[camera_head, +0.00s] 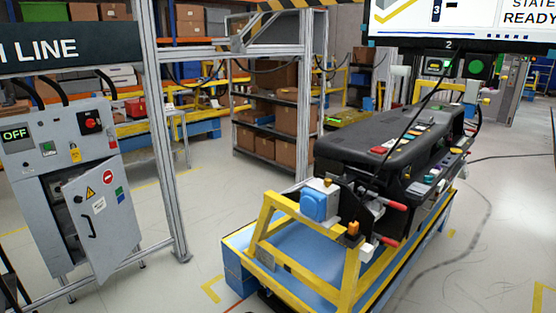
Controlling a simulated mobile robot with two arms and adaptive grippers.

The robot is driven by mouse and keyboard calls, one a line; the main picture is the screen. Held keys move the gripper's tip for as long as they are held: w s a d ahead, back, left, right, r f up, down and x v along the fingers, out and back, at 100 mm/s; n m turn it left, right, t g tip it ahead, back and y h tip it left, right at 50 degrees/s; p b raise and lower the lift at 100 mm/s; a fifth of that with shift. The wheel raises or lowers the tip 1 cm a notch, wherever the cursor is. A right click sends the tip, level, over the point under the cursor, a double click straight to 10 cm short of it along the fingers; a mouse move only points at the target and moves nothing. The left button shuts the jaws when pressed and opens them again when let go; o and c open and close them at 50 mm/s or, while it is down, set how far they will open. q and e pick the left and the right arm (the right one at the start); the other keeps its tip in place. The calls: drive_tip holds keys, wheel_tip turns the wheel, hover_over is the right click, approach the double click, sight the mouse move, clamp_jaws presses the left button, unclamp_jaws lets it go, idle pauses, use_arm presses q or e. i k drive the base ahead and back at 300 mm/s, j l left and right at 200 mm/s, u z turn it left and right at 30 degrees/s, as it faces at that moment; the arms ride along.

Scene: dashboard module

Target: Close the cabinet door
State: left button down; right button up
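The grey control cabinet (35,190) stands at the left, below the dark "LINE" sign. Its door (104,215) is ajar, swung out toward the right, and a dark gap into the interior shows at its left. The door carries a black handle (87,220), a yellow warning sticker, a red round sticker, and green and blue labels. The upper panel shows an "OFF" display (16,134), a red switch and a yellow tag. Neither of my grippers is in view.
A metal frame post (160,140) stands just right of the cabinet. A black dashboard module (395,150) rests on a yellow and blue cart (262,240) at centre right. Shelves with boxes (285,115) stand behind. The floor between cabinet and cart is clear.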

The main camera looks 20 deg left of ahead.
sight(106, 224)
drive_tip(key=i+j+u, duration=0.15)
drive_tip(key=i+u, duration=0.55)
drive_tip(key=u, duration=0.2)
drive_tip(key=i+u, duration=0.45)
drive_tip(key=k+l, duration=0.05)
drive_tip(key=k, duration=0.1)
